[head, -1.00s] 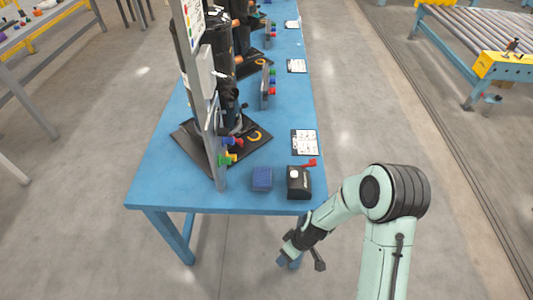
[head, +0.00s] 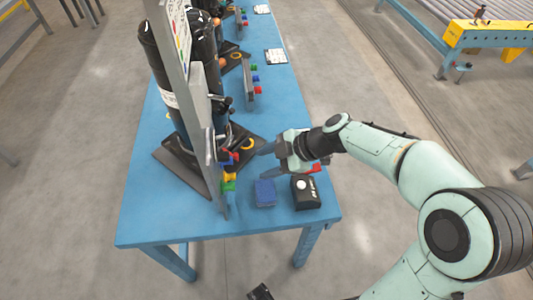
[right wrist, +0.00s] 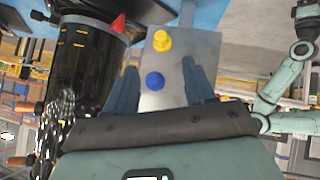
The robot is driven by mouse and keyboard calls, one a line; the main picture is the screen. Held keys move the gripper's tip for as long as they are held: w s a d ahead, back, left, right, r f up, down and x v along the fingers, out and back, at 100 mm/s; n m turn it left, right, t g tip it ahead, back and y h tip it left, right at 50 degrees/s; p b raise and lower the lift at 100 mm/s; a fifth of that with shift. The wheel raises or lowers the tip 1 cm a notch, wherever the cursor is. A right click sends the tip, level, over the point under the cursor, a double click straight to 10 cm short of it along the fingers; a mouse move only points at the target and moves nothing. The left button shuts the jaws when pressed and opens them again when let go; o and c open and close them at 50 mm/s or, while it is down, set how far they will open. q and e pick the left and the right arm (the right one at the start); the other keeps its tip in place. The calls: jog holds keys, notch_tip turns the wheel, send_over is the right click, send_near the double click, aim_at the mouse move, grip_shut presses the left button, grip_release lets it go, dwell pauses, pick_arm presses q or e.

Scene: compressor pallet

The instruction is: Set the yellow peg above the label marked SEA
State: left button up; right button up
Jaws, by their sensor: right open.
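The yellow peg (head: 229,177) sticks out of the grey upright panel (head: 221,200), just above a green peg (head: 229,187). My right gripper (head: 268,157) is open and empty, to the right of the pegs, fingers pointing at the panel. In the right wrist view, the yellow peg (right wrist: 162,41) lies beyond the fingertips and the blue peg (right wrist: 155,81) shows between the fingers (right wrist: 160,68). No label marked SEA is legible.
Black cylinders (head: 170,85) stand behind the panel. The blue table (head: 150,225) has free room at its near left corner.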

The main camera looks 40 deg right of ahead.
aim_at(230, 177)
jog(key=x, duration=1.1)
jog(key=shift+a+f+b, duration=0.25)
jog(key=shift+f+b, duration=0.05)
jog(key=shift+w, duration=0.15)
grip_shut()
